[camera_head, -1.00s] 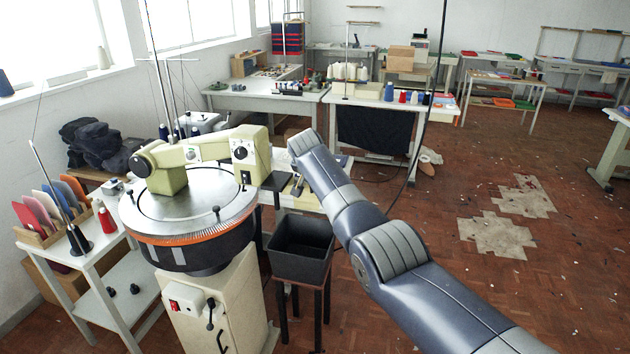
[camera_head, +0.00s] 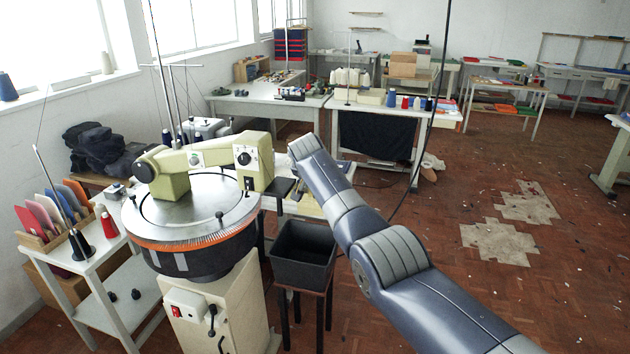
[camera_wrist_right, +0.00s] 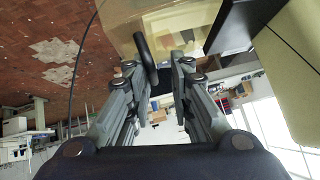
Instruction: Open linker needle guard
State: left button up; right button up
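The linker machine (camera_head: 180,180) stands at the left, with a round dial ringed by orange (camera_head: 215,234) and a cream head (camera_head: 255,160). A dark rounded handle (camera_wrist_right: 144,55) lies at the left finger, between the fingertips. Beyond it is a translucent amber panel (camera_wrist_right: 175,28), probably the needle guard. I cannot tell whether handle and finger touch. My left gripper is not in view.
A dark flat plate (camera_head: 280,188) juts from the machine head, close to the right fingers; it also shows in the wrist view (camera_wrist_right: 235,25). A black bin (camera_head: 303,254) stands below my right arm. A white cart (camera_head: 110,275) with yarn stands at the left.

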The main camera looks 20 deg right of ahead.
jog(key=shift+a+f, duration=0.15)
jog(key=shift+s+a+r, duration=0.2)
jog(key=shift+s+r, duration=0.2)
jog(key=shift+r, duration=0.05)
jog(key=v, duration=1)
jog(key=shift+s+r, duration=0.3)
jog(key=shift+r, duration=0.05)
jog(key=shift+d, duration=0.1)
